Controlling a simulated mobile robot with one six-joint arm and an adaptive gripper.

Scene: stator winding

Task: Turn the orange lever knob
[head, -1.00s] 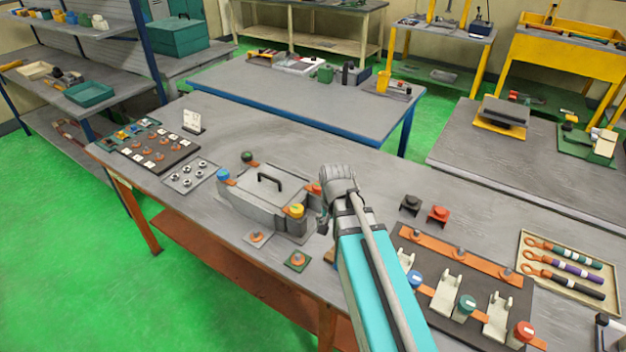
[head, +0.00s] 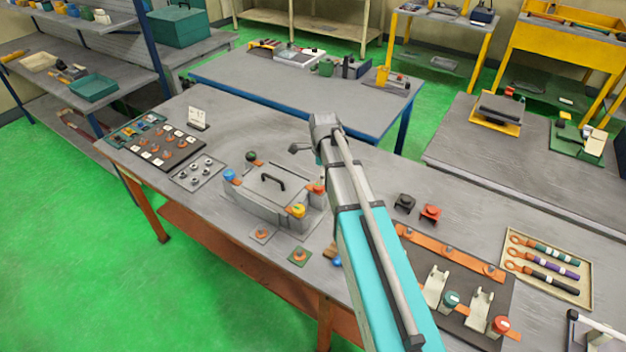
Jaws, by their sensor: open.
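A grey box (head: 262,206) with a dark handle (head: 273,182) on its lid stands on the near workbench. Coloured knobs sit around it: an orange-red one (head: 318,187) at the right corner, a yellow-orange one (head: 298,210) at the front corner, a blue one (head: 229,175) at the left and a dark green one (head: 251,156) at the back. I cannot tell for sure which is the orange lever knob. My gripper (head: 299,149) is small and dark, partly behind my arm. It is open, appears above the box's back right side and is apart from the knobs.
Left of the box are a plate of nuts (head: 185,177) and a dark board of small parts (head: 183,147). To the right are black (head: 404,202) and red (head: 430,212) parts, a terminal board (head: 466,284) and a tray of cables (head: 586,301).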

